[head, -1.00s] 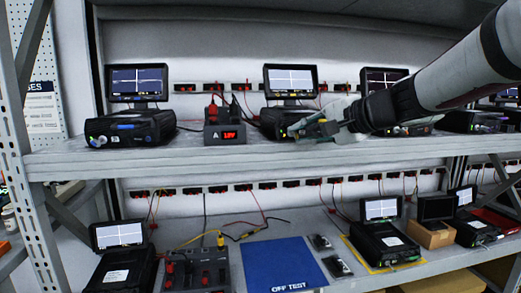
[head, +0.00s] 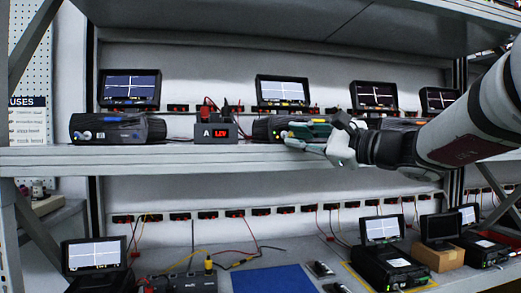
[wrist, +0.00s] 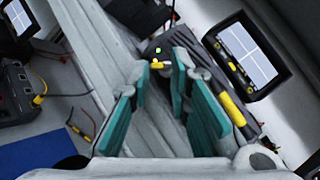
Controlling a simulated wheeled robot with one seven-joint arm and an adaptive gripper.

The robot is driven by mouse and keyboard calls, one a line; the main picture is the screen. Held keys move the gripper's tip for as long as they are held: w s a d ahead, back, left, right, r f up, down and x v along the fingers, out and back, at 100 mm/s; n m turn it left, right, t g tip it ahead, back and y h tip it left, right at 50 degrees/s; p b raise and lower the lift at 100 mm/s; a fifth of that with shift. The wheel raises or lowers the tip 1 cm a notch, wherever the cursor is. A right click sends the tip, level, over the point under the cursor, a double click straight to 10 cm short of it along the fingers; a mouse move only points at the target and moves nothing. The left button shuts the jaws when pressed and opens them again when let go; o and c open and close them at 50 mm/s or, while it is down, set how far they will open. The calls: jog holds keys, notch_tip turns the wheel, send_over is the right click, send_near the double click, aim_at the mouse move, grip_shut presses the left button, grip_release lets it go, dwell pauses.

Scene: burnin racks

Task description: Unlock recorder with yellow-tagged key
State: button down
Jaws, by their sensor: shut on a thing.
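The recorder (head: 268,127) is a dark box on the upper shelf, below a lit screen (head: 283,91). In the wrist view its body (wrist: 205,65) carries a long yellow strip, and a green light shows on its front. A small yellow-tagged key (wrist: 157,66) is at that front, just below the light. My gripper (head: 290,138) reaches in from the right at the recorder's front. In the wrist view its teal-padded fingers (wrist: 158,70) stand on either side of the yellow tag, shut on the key. The keyhole and the key's tip are hidden.
A meter box with a red display (head: 216,133) and red leads stands left of the recorder. Another recorder (head: 118,129) is farther left. The lower shelf holds a blue mat (head: 272,280) and more units. The shelf edge runs just below my gripper.

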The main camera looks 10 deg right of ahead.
jog(key=shift+f+m+t+b, duration=0.2)
jog(key=shift+m+t+b, duration=0.3)
jog(key=shift+m+b, duration=0.3)
jog(key=shift+m, duration=0.3)
jog(key=c, duration=1.5)
grip_release()
jog(key=shift+o, duration=0.2)
jog(key=v, duration=1.2)
jog(key=shift+a+f, duration=0.1)
jog(key=shift+f, duration=0.05)
